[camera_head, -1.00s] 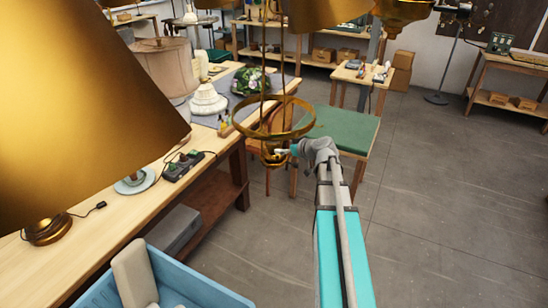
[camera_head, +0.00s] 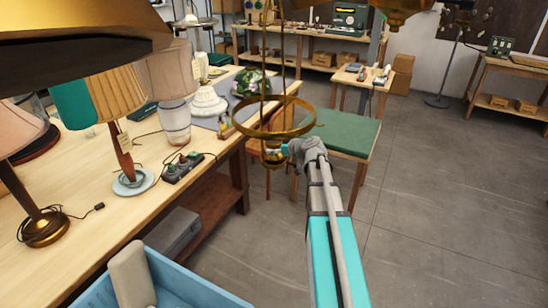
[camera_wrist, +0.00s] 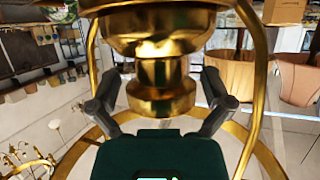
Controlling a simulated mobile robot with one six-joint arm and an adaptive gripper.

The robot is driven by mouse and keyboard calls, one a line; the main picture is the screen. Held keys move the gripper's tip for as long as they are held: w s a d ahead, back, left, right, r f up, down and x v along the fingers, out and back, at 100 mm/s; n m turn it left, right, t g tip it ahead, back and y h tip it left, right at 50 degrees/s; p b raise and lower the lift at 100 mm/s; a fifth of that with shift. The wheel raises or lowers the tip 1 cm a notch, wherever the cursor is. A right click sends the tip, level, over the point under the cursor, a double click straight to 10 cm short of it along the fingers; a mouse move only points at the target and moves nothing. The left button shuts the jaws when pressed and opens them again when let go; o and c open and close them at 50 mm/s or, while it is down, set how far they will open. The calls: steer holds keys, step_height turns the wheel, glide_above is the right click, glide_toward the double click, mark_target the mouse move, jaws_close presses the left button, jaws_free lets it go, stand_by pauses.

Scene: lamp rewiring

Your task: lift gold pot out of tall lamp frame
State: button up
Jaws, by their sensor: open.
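The gold pot (camera_head: 271,157) hangs low inside the frame, below the ring. In the wrist view the gold pot (camera_wrist: 160,45) fills the top middle, with a narrower stem below its wide body. My gripper (camera_wrist: 160,92) has its two dark fingers apart, one on each side of the stem. I cannot tell whether either finger touches it. Frame rods (camera_wrist: 257,70) pass outside the fingers. In the head view the fingers are mostly hidden beside the pot.
A wooden bench (camera_head: 105,195) with several lamps and a power strip (camera_head: 184,168) runs along the left. A green-topped stool (camera_head: 345,133) stands close behind the frame. A blue bin (camera_head: 190,285) is at the bottom left. The floor on the right is clear.

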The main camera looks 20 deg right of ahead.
steer(key=shift+x, duration=0.9)
steer(key=c, duration=1)
